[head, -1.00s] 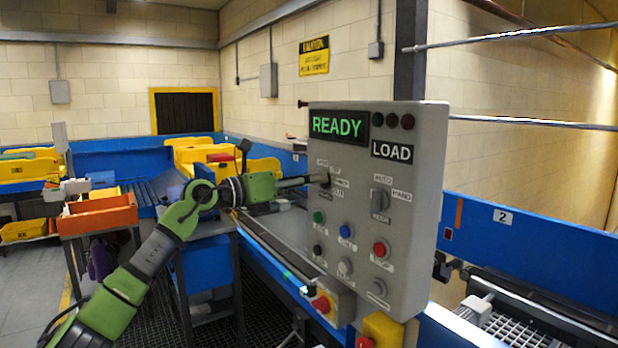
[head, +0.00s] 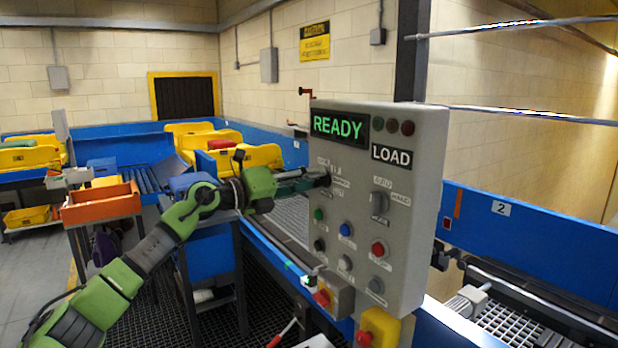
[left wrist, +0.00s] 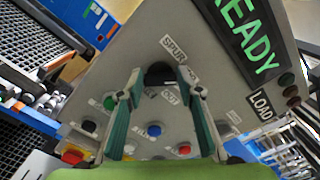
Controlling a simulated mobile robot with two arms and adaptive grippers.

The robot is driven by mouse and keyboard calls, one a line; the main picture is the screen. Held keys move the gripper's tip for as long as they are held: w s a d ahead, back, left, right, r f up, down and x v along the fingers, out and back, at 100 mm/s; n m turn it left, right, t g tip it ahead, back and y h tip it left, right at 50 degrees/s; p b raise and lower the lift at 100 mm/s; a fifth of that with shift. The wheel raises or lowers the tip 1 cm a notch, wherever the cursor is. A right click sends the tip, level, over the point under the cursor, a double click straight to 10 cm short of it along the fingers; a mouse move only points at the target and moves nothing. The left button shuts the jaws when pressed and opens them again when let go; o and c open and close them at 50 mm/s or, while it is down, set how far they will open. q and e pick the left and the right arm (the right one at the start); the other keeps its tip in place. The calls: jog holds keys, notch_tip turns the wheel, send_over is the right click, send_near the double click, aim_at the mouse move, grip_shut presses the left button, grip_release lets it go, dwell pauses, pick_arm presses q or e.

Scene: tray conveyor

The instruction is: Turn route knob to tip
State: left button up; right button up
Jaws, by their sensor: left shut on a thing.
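The grey control panel (head: 415,215) stands at centre right, its display lit green with READY and a LOAD plate beneath it. The dark route knob (head: 324,180) is at the panel's upper left. It also shows in the left wrist view (left wrist: 160,74), with a SPUR label above it and other labels partly covered. My left gripper (head: 312,181) reaches in from the left and is shut on the knob. In the left wrist view its two fingers (left wrist: 160,82) stand on either side of the knob. The knob's pointing direction is unclear. My right gripper is not in view.
A second knob (head: 380,204) sits right of the route knob. Green, blue and red buttons (head: 378,249) lie below, close under the gripper. A yellow box (head: 380,327) is below the panel. A blue-sided conveyor (head: 530,230) runs behind at right.

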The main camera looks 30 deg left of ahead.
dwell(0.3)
pick_arm(q)
jog(key=o, duration=1.1)
jog(key=shift+w, duration=0.1)
jog(key=v, duration=1.2)
jog(key=shift+d, duration=0.1)
